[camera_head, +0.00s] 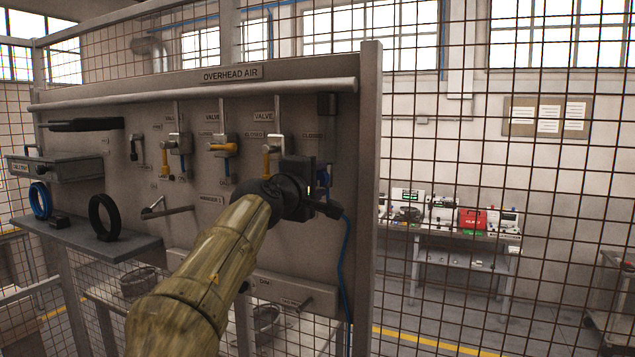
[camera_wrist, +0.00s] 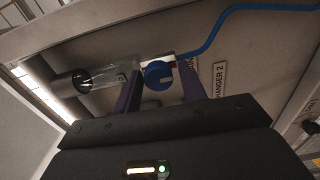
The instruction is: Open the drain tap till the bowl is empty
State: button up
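In the wrist view a round blue knob (camera_wrist: 158,75), which looks like the drain tap, sits at the end of a clear cylindrical bowl (camera_wrist: 104,76). I cannot tell if the bowl holds liquid. My gripper (camera_wrist: 161,82) is open, with one dark finger on each side of the knob and gaps between. No contact shows. A blue hose (camera_wrist: 215,36) runs from beside the knob to the upper right. In the head view my gripper (camera_head: 318,188) is at the right end of the grey panel (camera_head: 185,225), and its dark body hides most of the bowl and tap.
Yellow-handled valves (camera_head: 223,147) hang from the overhead air pipe (camera_head: 200,95). A shelf (camera_head: 95,240) with a black ring (camera_head: 103,217) is at left. The panel's right post (camera_head: 367,200) and the hose (camera_head: 344,265) are close to my gripper. Wire mesh (camera_head: 560,180) stands beyond.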

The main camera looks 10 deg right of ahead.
jog(key=shift+o, duration=0.6)
jog(key=shift+s+a, duration=0.1)
jog(key=b+v, duration=0.7)
jog(key=v, duration=1)
jog(key=shift+b, duration=0.3)
jog(key=shift+r, duration=0.1)
